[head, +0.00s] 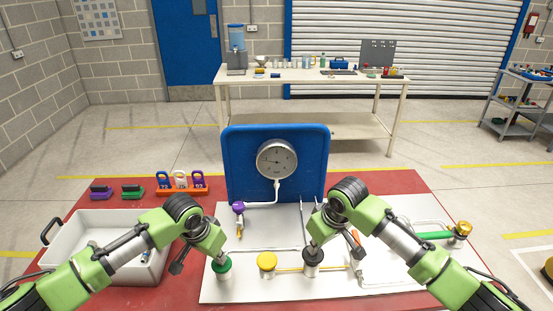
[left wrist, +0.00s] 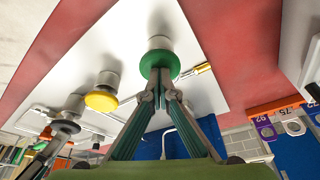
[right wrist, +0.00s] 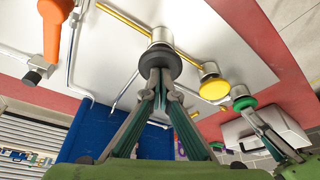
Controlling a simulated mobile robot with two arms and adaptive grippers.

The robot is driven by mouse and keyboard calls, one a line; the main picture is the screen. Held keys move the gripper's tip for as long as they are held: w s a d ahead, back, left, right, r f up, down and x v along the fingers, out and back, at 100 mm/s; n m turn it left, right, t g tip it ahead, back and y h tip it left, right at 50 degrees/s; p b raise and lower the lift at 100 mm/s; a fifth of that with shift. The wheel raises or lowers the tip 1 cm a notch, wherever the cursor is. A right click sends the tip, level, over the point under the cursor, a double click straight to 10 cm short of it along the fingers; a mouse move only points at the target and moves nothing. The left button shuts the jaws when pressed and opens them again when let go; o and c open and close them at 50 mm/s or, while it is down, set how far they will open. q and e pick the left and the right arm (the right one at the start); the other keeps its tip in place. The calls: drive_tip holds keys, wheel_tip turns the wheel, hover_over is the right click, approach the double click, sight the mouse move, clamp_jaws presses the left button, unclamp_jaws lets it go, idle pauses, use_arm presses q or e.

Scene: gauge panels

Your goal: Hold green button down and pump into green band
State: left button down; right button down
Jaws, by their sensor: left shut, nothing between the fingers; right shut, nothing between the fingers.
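The green button (head: 222,264) stands at the front left of the white panel (head: 245,290). My left gripper (head: 222,258) is shut and empty with its tips at the cap; the green cap also shows in the left wrist view (left wrist: 160,62). My right gripper (head: 312,250) is shut and empty with its tips at a black-capped plunger (right wrist: 160,62) on a silver cylinder. I cannot tell how far either cap is pressed. The round gauge (head: 277,160) is on the blue backboard (head: 240,150); its needle appears to point left. I cannot make out a green band on the dial.
A yellow button (head: 267,261) stands between my grippers. A green-handled valve (head: 435,235) is at the right, and an orange handle (right wrist: 52,25) shows in the right wrist view. A grey tray (head: 95,217) is at the left.

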drive_tip(key=shift+s+f, duration=0.1)
drive_tip(key=shift+f, duration=0.8)
drive_tip(key=shift+r, duration=2.35)
drive_tip(key=shift+f, duration=2.4)
drive_tip(key=shift+r, duration=2.4)
drive_tip(key=shift+r, duration=0.45)
